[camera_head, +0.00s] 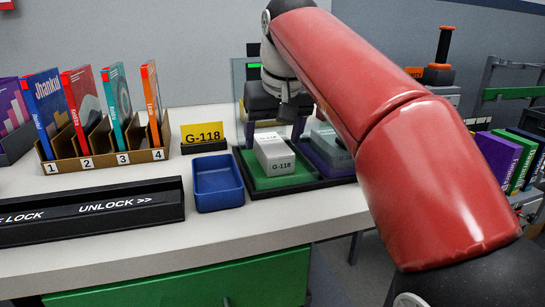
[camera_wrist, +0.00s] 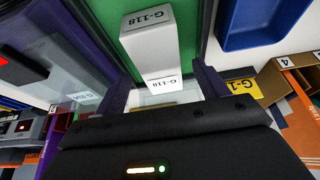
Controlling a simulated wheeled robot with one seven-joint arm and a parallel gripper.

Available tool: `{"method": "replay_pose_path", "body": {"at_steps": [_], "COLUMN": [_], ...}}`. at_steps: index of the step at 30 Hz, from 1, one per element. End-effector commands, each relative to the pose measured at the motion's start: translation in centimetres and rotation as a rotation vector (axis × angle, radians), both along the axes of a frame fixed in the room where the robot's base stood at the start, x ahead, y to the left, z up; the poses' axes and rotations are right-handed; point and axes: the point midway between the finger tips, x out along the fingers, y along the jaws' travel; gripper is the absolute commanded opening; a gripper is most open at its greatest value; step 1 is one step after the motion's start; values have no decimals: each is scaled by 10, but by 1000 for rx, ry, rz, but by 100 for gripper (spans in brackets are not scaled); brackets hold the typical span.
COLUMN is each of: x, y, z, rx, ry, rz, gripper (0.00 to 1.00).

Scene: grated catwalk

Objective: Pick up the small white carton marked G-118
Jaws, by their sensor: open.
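The small white carton (camera_head: 272,152) marked G-118 lies on a green pad (camera_head: 280,183) in a dark-rimmed tray. In the wrist view the carton (camera_wrist: 150,48) shows G-118 labels on its top and end face. My gripper (camera_head: 274,132) is behind the carton's far end, its purple fingers spread. In the wrist view my gripper (camera_wrist: 163,84) is open, with one finger to each side of the carton's near end. No grip on the carton shows.
A grey carton (camera_head: 331,147) stands on a purple pad right of the white one. An empty blue bin (camera_head: 218,186) and a yellow G-118 sign (camera_head: 203,133) stand to the left. A book rack (camera_head: 120,156) and black UNLOCK bar (camera_head: 90,214) are further left.

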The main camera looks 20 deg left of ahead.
Motion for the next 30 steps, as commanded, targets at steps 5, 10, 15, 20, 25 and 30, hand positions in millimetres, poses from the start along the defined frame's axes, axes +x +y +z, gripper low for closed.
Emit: {"method": "replay_pose_path", "body": {"at_steps": [5, 10, 15, 20, 25, 30], "x": [6, 8, 8, 8, 8, 8], "y": [5, 6, 6, 6, 6, 6], "z": [-25, -29, -29, -29, -32, -32], "rx": [-1, 0, 0, 0, 0, 0], "ry": [1, -1, 0, 0, 0, 0], "rz": [1, 1, 1, 1, 1, 1], "gripper": [73, 73, 73, 73, 73, 56]}}
